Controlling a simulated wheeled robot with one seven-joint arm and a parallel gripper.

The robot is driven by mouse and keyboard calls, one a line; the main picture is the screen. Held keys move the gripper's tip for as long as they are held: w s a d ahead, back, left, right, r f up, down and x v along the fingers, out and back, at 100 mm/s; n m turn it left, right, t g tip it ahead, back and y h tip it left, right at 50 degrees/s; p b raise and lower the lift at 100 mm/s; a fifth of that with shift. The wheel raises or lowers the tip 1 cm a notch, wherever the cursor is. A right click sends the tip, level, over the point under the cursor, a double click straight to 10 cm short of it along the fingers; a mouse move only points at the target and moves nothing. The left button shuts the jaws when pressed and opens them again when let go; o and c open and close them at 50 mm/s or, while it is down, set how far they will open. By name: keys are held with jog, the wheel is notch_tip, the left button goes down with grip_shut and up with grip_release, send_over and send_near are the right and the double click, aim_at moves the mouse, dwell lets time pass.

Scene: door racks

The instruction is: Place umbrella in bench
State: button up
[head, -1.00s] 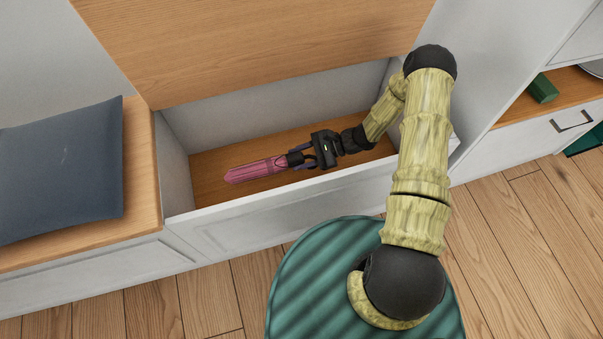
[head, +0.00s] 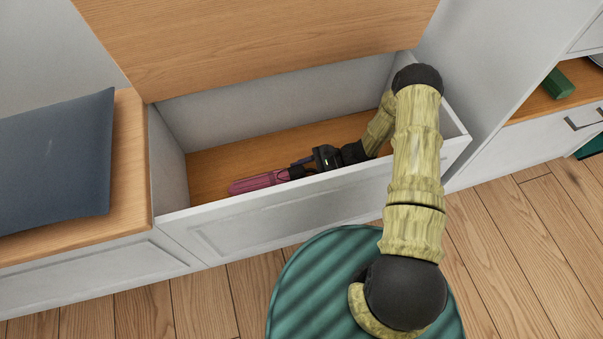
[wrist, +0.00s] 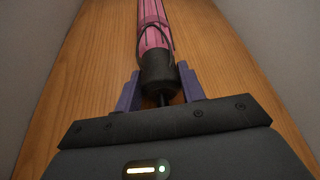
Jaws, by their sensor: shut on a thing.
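The pink folded umbrella (head: 258,182) is inside the open bench (head: 222,136), low near the wooden bottom and close behind the front wall. In the wrist view the umbrella (wrist: 153,30) points away from me, with its dark handle end between the purple fingers. My gripper (head: 303,167) is shut on that handle end; the fingers also show in the wrist view (wrist: 158,92). The bench's front wall hides part of the umbrella's lower side. I cannot tell whether the umbrella touches the bench bottom.
The bench's wooden lid (head: 260,45) stands raised at the back. A dark blue cushion (head: 55,160) lies on the closed seat at left. A green block (head: 558,84) rests on the right-hand shelf. The bench bottom left of the umbrella is bare.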

jog(key=o, duration=1.2)
jog(key=shift+c, duration=0.2)
jog(key=p+v, duration=0.5)
jog(key=v, duration=0.6)
jog(key=shift+w+d+r, duration=0.1)
jog(key=shift+d+r, duration=0.05)
jog(key=shift+r, duration=0.1)
jog(key=shift+d, duration=0.3)
jog(key=s+d+r+n+t+h, duration=0.1)
jog(key=s+r+n+h, duration=0.3)
jog(key=r, duration=0.6)
jog(key=s+d+r+n+t+h, duration=0.1)
jog(key=s+r+n+h, duration=0.3)
jog(key=r, duration=0.7)
jog(key=s+d+r+n+t+h, duration=0.1)
jog(key=s+r+n+h, duration=0.3)
jog(key=r, duration=0.6)
jog(key=shift+s+d+r+n+t+h, duration=0.2)
jog(key=shift+s+d+n+t+h, duration=0.2)
jog(key=shift+t+h, duration=0.3)
